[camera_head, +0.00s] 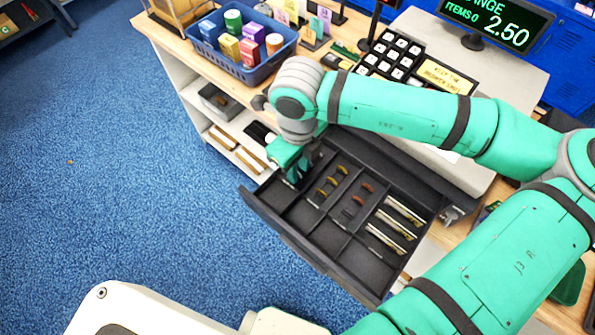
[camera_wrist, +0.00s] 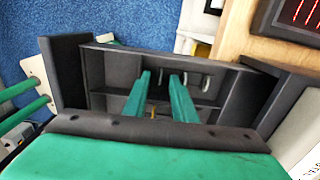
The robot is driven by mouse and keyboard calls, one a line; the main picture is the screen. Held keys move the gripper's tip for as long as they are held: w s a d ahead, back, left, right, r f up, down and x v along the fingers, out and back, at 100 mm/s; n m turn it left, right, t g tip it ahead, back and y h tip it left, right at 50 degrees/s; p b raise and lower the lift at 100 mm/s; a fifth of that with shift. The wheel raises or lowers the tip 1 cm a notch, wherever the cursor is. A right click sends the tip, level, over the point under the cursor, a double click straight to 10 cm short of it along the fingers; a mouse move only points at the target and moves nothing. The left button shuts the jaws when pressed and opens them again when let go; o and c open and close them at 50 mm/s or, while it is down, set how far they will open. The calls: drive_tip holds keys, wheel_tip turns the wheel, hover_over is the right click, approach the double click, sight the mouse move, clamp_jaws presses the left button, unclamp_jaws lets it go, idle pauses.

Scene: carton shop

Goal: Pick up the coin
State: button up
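The open black cash drawer (camera_head: 322,236) has several compartments. Brass coins (camera_head: 332,181) and copper coins (camera_head: 367,187) stand in short rows in its middle compartments. My gripper (camera_head: 292,180) points down into the drawer's left end. In the wrist view its two green fingers (camera_wrist: 160,80) are apart, with no object clearly held between them. Silvery coins (camera_wrist: 206,82) stand just right of the fingertips there, and a small brass-coloured piece (camera_wrist: 152,111) shows between the fingers. In the head view my gripper hides the compartment beneath it. I cannot tell whether the fingers touch a coin.
Banknotes (camera_head: 397,222) stand in the drawer's right compartments. A blue basket (camera_head: 243,68) of small cartons sits on the counter behind. The register keypad (camera_head: 393,56) and a display (camera_head: 495,22) reading 2.50 stand at the back. Blue carpet (camera_head: 120,180) lies open at left.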

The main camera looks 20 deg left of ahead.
clamp_jaws()
drive_tip(key=shift+r, duration=0.1)
idle(0.3)
